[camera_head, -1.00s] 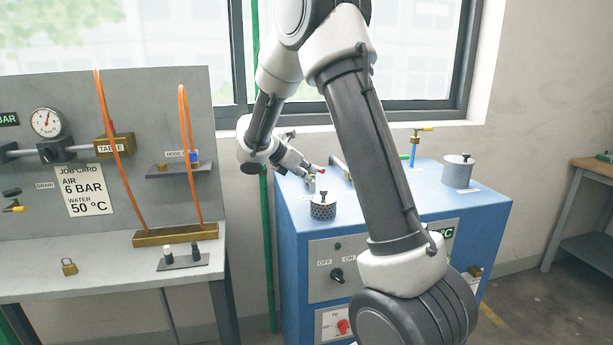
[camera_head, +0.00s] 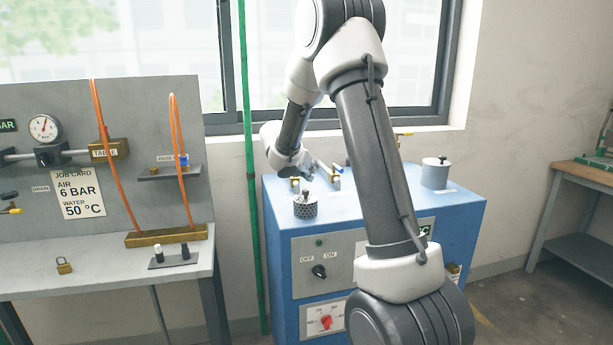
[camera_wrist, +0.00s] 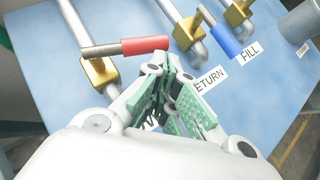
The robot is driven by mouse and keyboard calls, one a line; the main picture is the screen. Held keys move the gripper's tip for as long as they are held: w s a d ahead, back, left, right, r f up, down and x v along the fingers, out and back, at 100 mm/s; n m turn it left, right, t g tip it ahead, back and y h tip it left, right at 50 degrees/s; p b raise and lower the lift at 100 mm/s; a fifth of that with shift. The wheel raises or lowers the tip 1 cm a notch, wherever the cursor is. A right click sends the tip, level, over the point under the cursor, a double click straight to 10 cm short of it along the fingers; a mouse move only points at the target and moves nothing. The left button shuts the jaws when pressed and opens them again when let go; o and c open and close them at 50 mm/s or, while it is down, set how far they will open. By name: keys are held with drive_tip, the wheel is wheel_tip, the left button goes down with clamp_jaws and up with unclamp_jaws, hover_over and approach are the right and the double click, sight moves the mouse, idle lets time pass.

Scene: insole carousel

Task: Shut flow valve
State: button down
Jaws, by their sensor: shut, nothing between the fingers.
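In the wrist view a brass valve (camera_wrist: 100,72) with a red-sleeved lever (camera_wrist: 145,45) sits on a pipe at the left. The lever lies roughly across the pipe. A label beside it is mostly covered by my fingers, so its word cannot be read. My gripper (camera_wrist: 163,66) is shut and empty, its tips just below the lever's red end; whether they touch cannot be told. In the head view my gripper (camera_head: 300,174) is over the rear left of the blue machine (camera_head: 450,215), and the red lever does not show.
The wrist view shows a RETURN label (camera_wrist: 210,80), a brass valve (camera_wrist: 184,34) and a blue lever (camera_wrist: 224,40) by a FILL label (camera_wrist: 249,52). A perforated pot (camera_head: 305,207) stands in front of my gripper. A grey canister (camera_head: 435,174) stands at the right.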

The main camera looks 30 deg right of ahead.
drive_tip(key=shift+w+d, duration=0.3)
drive_tip(key=shift+d, duration=0.35)
idle(0.4)
